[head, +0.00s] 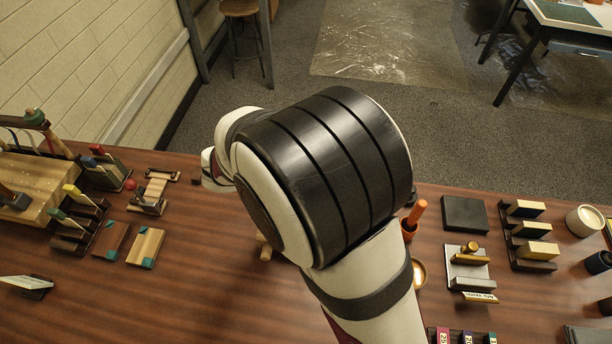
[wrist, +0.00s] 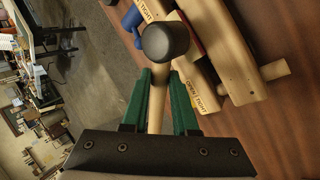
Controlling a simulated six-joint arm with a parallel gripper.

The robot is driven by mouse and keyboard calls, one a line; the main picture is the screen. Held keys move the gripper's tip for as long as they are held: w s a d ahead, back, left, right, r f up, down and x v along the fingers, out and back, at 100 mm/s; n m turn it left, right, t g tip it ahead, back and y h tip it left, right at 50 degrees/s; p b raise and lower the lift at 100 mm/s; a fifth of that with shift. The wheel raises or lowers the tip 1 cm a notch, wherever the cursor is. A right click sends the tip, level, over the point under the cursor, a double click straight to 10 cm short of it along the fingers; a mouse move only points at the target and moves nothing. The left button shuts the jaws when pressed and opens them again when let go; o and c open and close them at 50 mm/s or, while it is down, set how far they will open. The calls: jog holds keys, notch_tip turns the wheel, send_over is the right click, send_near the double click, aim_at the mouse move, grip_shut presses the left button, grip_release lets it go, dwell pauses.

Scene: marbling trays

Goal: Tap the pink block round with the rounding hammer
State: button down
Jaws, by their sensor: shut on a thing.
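In the wrist view my gripper (wrist: 158,92) has green fingers shut on the pale wooden handle of a hammer (wrist: 166,42). Its dark rounded head points away from the fingers. Behind the head are long wooden pieces (wrist: 196,75) marked "OPEN / TIGHT", with a blue part (wrist: 132,18) beside them. I cannot tell whether the hammer touches them. I cannot make out the pink block in either view. In the head view my arm hides the gripper, the hammer and most of the middle of the table.
The brown table (head: 190,290) has wooden racks and block holders on its left. The left front is mostly clear.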

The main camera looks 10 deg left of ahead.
jog(key=shift+f, duration=0.15)
jog(key=shift+f, duration=0.35)
jog(key=shift+f, duration=0.1)
dwell(0.3)
jog(key=shift+r, duration=0.65)
jog(key=shift+f, duration=0.1)
jog(key=shift+f, duration=0.4)
jog(key=shift+f, duration=0.1)
